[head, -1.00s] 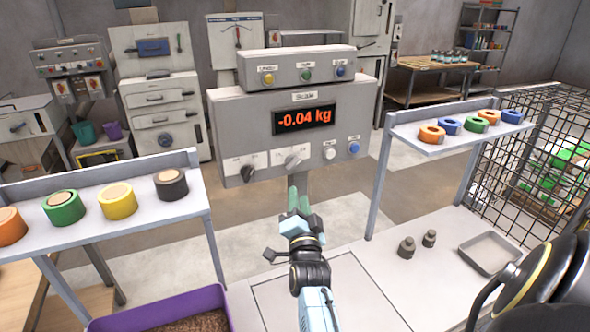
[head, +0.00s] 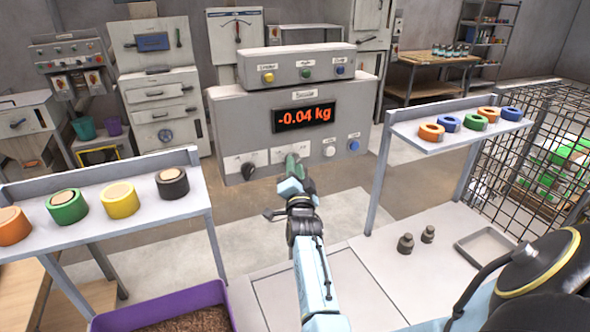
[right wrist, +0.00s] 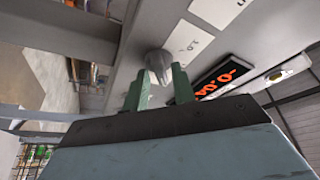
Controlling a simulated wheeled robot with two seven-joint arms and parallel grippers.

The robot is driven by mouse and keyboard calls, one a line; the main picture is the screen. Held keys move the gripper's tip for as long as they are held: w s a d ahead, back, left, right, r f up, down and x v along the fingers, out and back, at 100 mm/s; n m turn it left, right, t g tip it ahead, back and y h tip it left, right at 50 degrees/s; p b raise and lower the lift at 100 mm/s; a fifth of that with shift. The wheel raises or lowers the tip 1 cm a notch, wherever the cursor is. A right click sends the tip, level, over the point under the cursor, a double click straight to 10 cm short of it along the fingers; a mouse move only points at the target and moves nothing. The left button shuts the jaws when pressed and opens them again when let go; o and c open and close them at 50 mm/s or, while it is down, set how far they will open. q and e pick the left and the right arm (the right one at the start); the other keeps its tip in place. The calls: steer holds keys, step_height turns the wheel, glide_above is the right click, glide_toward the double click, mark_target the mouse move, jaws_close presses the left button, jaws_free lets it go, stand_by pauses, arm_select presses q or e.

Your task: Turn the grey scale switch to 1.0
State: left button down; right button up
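The grey scale box (head: 235,120) stands behind the bench, its red display (head: 303,117) reading -0.04 kg. The grey scale switch shows in the right wrist view (right wrist: 158,61), next to a white label that seems to read 2.0. In the head view it is mostly hidden behind my right gripper (head: 293,168). The right gripper (right wrist: 159,82) is open, its green fingertips apart on either side of the switch's near end. I cannot tell whether they touch it. The switch's exact setting is unclear. My left gripper is not in view.
A black knob (head: 248,172) sits left of the switch; a white button (head: 330,151) and a blue button (head: 353,146) sit right. Tape-roll shelves (head: 130,222) (head: 440,148) flank the bench. A purple bin (head: 105,322) is at the front left.

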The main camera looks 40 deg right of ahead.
jaws_close()
steer(key=shift+f+n, duration=0.1)
steer(key=shift+n, duration=0.2)
steer(key=n+t+y, duration=0.1)
steer(key=n+y, duration=0.3)
steer(key=n, duration=0.5)
steer(key=d+n+t+y+b, duration=0.1)
steer(key=n+y, duration=0.3)
steer(key=n, duration=0.5)
steer(key=n+t+y+b, duration=0.1)
steer(key=n+y, duration=0.3)
steer(key=n, duration=0.5)
steer(key=shift+s+d+t, duration=0.2)
steer(key=shift+s+t, duration=0.05)
steer(key=shift+t, duration=0.25)
steer(key=shift+o, duration=1.2)
jaws_free()
